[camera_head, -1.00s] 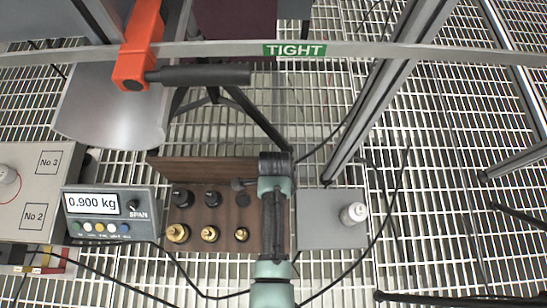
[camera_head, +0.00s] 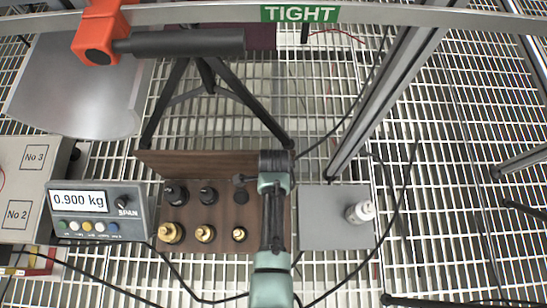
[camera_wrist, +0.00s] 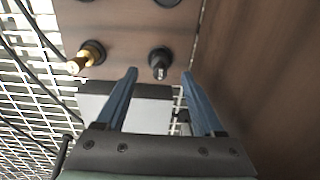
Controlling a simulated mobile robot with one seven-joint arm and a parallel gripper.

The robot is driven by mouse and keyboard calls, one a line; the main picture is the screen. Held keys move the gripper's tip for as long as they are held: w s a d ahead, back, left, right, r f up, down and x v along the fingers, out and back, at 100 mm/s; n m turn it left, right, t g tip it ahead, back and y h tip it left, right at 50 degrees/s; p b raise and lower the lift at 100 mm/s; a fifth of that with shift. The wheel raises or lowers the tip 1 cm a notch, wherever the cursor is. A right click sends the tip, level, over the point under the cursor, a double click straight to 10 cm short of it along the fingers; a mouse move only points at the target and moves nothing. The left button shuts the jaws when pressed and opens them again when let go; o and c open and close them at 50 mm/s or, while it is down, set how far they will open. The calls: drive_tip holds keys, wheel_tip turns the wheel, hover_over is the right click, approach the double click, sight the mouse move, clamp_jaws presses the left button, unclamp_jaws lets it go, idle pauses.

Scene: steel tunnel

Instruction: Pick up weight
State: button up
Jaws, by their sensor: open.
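Small weights stand in two rows on a brown wooden rack (camera_head: 190,214): black ones at the back, such as the black weight (camera_head: 241,196) at the right end, and brass ones in front, such as the brass weight (camera_head: 239,234). My gripper (camera_head: 241,180) reaches over the rack's right part from the near side. In the wrist view my gripper (camera_wrist: 160,73) is open with two blue fingers. A dark weight (camera_wrist: 160,62) shows between and just beyond the fingertips, apart from them. Nothing is held.
A scale display (camera_head: 98,212) reading 0.900 kg stands left of the rack. A grey box (camera_head: 322,222) with a small white object (camera_head: 360,212) stands right. The rack has a raised back board (camera_head: 200,165). Black cables cross the grating. A metal post (camera_head: 380,95) rises at back right.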

wheel_tip(320, 180, down, 5)
drive_tip(key=b, duration=0.4)
drive_tip(key=shift+a+b, duration=0.1)
drive_tip(key=shift+b, duration=0.25)
drive_tip(key=shift+r, duration=0.1)
clamp_jaws()
